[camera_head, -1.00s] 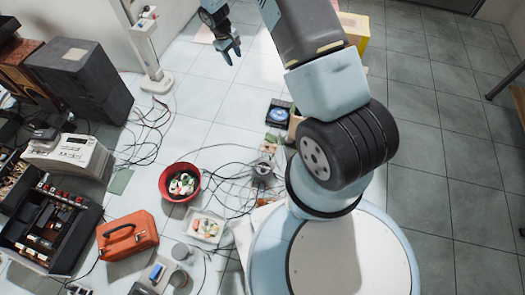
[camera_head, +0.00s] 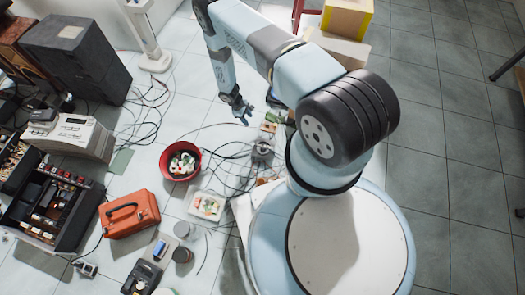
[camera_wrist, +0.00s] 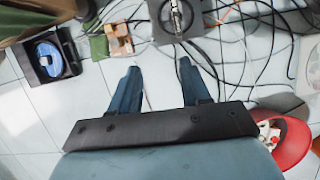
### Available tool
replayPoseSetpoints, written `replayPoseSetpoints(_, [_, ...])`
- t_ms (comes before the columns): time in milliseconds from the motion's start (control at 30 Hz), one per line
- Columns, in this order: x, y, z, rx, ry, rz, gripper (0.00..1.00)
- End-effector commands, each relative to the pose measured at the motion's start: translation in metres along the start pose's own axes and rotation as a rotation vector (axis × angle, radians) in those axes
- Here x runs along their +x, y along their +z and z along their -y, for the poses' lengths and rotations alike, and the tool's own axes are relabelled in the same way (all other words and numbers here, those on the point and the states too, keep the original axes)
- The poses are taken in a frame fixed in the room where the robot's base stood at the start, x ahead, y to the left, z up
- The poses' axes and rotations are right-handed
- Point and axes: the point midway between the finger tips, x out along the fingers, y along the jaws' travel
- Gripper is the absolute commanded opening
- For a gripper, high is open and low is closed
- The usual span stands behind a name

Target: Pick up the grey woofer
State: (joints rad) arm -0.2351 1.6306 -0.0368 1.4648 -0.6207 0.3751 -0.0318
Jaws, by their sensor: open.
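A grey woofer with a square plate and a round cone (camera_wrist: 178,18) lies on the floor at the top of the wrist view, partly cut off by the frame edge. In the head view the grey woofer (camera_head: 262,149) is small among black cables, left of my base. My gripper (camera_wrist: 158,68) is open and empty, its two blue fingers pointing toward the woofer's side of the picture. Bare tiles and a cable show between and beyond the fingertips. In the head view my gripper (camera_head: 242,112) hangs above the floor, a little up and left of the woofer.
A red bowl with small parts (camera_head: 181,161) and a white tray (camera_head: 207,206) stand left of the woofer. Loose cables cover the floor around.

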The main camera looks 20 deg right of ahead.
Motion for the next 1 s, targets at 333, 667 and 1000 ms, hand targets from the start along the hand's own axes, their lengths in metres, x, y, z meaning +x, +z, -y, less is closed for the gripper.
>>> replayPoseSetpoints(333, [0.075, 0.015, 0.04, -0.065, -0.022, 0.031, 0.47])
replayPoseSetpoints(667, [0.117, 0.016, 0.042, -0.066, -0.024, 0.032, 0.47])
replayPoseSetpoints(1000, [0.157, 0.017, 0.042, -0.067, -0.023, 0.031, 0.47])
